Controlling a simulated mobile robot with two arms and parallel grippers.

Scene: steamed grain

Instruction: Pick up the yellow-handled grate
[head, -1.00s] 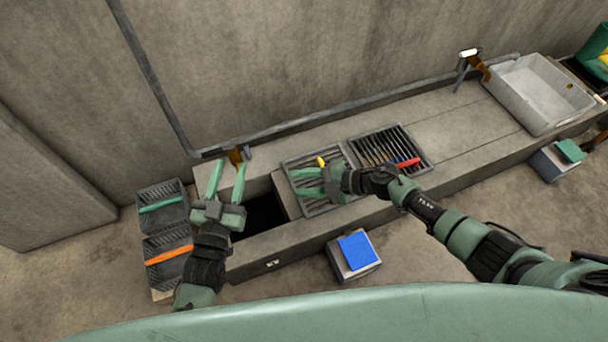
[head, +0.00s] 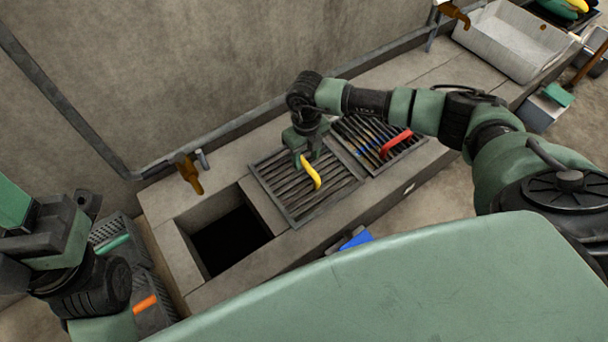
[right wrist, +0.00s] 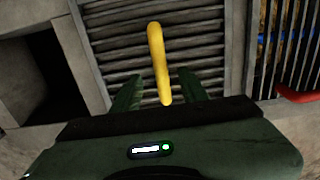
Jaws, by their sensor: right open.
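The yellow-handled grate (head: 290,205) lies flat on the concrete counter, right of a dark square opening. Its curved yellow handle (head: 311,174) stands up from the slats; the handle also fills the middle of the right wrist view (right wrist: 158,62). My right gripper (head: 306,160) is over the grate at the handle's far end. In the right wrist view its open fingers (right wrist: 160,90) are on either side of the handle's near end; I cannot tell whether they touch it. My left gripper (head: 22,215) is at the left edge, partly cut off, away from the grate.
A red-handled grate (head: 395,143) lies just right of the yellow one. The dark square opening (head: 230,240) is to the left. A brown tap (head: 188,174) stands behind it. Crates with green and orange handles (head: 155,312) stand lower left. A white basin (head: 510,40) is far right.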

